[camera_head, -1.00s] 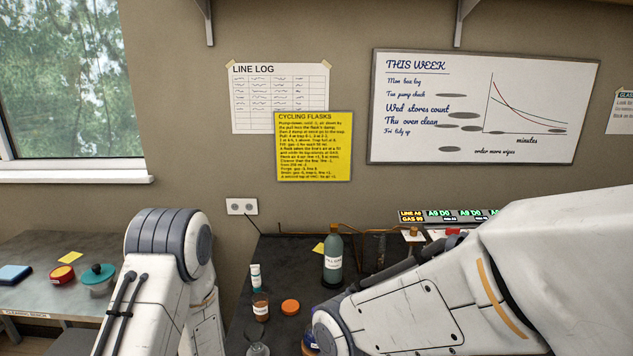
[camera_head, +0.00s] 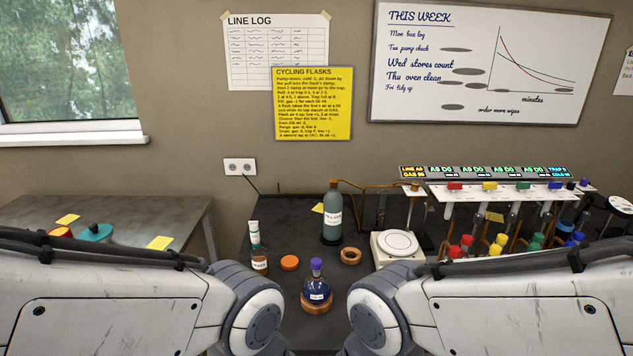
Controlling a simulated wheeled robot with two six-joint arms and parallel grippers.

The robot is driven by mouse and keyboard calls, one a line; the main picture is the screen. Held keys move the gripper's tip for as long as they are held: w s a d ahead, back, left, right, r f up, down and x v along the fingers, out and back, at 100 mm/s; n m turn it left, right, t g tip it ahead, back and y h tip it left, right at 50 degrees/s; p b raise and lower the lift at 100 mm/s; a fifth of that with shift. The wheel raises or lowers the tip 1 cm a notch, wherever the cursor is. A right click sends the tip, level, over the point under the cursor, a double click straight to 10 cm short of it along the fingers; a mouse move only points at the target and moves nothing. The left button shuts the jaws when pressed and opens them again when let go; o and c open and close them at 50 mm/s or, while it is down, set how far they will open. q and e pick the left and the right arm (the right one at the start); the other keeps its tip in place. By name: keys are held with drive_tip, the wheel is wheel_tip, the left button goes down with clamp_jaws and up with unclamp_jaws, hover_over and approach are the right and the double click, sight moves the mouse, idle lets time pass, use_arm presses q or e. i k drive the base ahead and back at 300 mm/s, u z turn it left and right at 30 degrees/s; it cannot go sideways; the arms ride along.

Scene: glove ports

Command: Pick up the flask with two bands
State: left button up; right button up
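A round flask (camera_head: 317,284) with a purple cap, dark blue contents and a small white label stands on a cork ring (camera_head: 317,306) on the dark bench, between my two arms. I cannot make out any bands on it at this size. More glassware with red, yellow, green and blue caps hangs and stands at the line (camera_head: 500,205) on the right; bands there are too small to tell. My arm links fill both lower corners. Neither of my grippers shows.
A green bottle (camera_head: 332,215), an empty cork ring (camera_head: 351,256), an orange lid (camera_head: 290,263) and a brown bottle (camera_head: 259,262) stand around the flask. A white scale (camera_head: 398,245) is right of them. A side table (camera_head: 130,212) is at left.

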sight(316, 289)
drive_tip(key=u, duration=0.4)
drive_tip(key=k, duration=0.4)
drive_tip(key=u, duration=0.95)
drive_tip(key=i, duration=0.95)
drive_tip(key=z, duration=1.2)
drive_tip(key=i, duration=0.7)
drive_tip(key=z, duration=0.75)
